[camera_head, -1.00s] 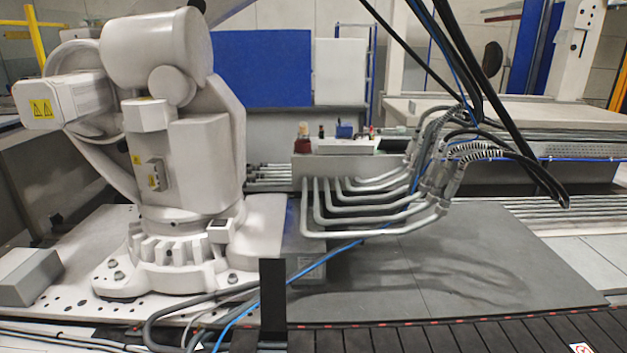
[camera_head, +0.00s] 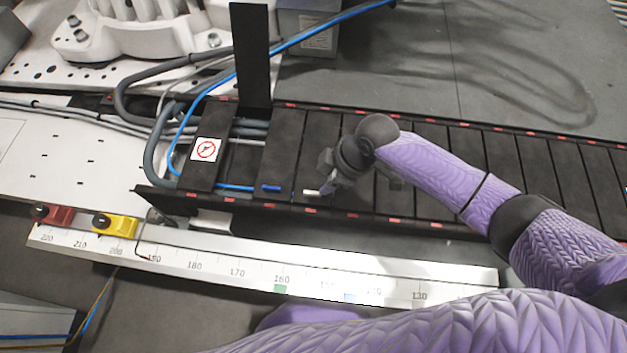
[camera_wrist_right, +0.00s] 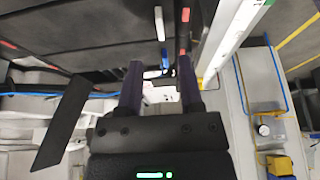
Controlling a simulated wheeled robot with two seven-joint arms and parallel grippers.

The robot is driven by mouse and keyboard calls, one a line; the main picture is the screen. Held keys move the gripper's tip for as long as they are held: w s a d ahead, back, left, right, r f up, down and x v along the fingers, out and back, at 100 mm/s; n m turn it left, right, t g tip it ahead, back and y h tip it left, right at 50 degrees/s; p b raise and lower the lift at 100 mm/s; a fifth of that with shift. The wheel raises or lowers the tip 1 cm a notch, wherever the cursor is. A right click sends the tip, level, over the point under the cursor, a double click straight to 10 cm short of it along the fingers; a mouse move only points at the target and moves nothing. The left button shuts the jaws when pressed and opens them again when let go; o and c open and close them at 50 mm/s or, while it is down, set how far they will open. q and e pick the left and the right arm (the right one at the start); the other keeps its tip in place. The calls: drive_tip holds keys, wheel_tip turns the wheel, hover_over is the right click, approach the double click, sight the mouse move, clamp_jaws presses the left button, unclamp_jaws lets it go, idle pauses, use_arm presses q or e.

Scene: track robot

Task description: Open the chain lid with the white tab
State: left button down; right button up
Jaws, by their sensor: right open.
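The cable chain (camera_head: 440,155) is a row of black lids running left to right in the head view. A small white tab (camera_head: 311,192) sits at the near edge of one lid (camera_head: 316,155). The white tab also shows at the top of the wrist view (camera_wrist_right: 159,22). A blue tab (camera_head: 264,188) marks the lid to its left. My right gripper (camera_head: 325,185) is above the chain, close beside the white tab; its fingertips are partly hidden in the head view. In the wrist view, its fingers (camera_wrist_right: 160,72) are apart with nothing between them. My left gripper is not in view.
One lid (camera_head: 253,55) stands upright at the far side. Blue and grey cables (camera_head: 150,125) enter the opening left of the lids. A white ruler (camera_head: 235,265) with red (camera_head: 55,214) and yellow (camera_head: 116,225) blocks lies in front. A grey floor plate lies behind.

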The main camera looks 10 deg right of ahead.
sight(313, 192)
drive_tip(key=b+x, duration=0.4)
drive_tip(key=x, duration=0.3)
drive_tip(key=shift+f, duration=0.2)
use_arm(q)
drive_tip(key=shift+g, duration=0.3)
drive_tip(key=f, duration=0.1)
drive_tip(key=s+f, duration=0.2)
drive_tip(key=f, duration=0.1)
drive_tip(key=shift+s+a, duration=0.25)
use_arm(e)
drive_tip(key=shift+a+r, duration=0.1)
drive_tip(key=c, duration=0.6)
clamp_jaws()
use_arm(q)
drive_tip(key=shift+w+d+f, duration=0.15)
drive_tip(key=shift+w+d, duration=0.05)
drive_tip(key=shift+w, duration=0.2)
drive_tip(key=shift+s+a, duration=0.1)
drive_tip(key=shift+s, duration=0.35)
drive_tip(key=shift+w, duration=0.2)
